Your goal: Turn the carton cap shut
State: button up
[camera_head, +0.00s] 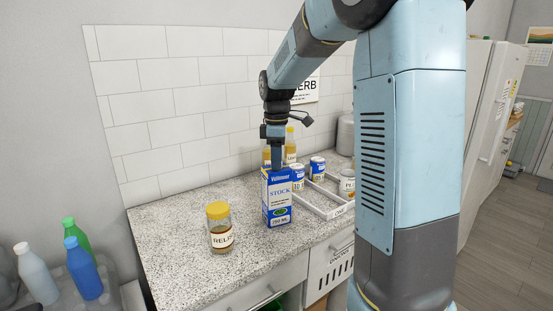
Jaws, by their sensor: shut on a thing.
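The carton (278,204) is blue and white, labelled STOCK, and stands upright on the speckled counter. My gripper (277,167) points straight down at the carton's top and is shut on the carton cap. The cap itself is hidden behind the fingers, so I cannot see how far it is turned.
A jar (220,229) with a yellow lid stands left of the carton. A white tray (325,207) with several cans lies to the right, with yellow-capped bottles (290,146) behind. Several bottles (84,268) stand on a lower surface at far left.

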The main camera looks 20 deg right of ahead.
jog(key=m, duration=0.5)
jog(key=shift+m, duration=0.4)
jog(key=m, duration=1)
jog(key=shift+m, duration=0.4)
jog(key=m, duration=0.5)
jog(key=shift+m, duration=0.3)
jog(key=o, duration=1)
jog(key=shift+o, duration=0.2)
notch_tip(320, 180, up, 14)
jog(key=shift+f, duration=0.15)
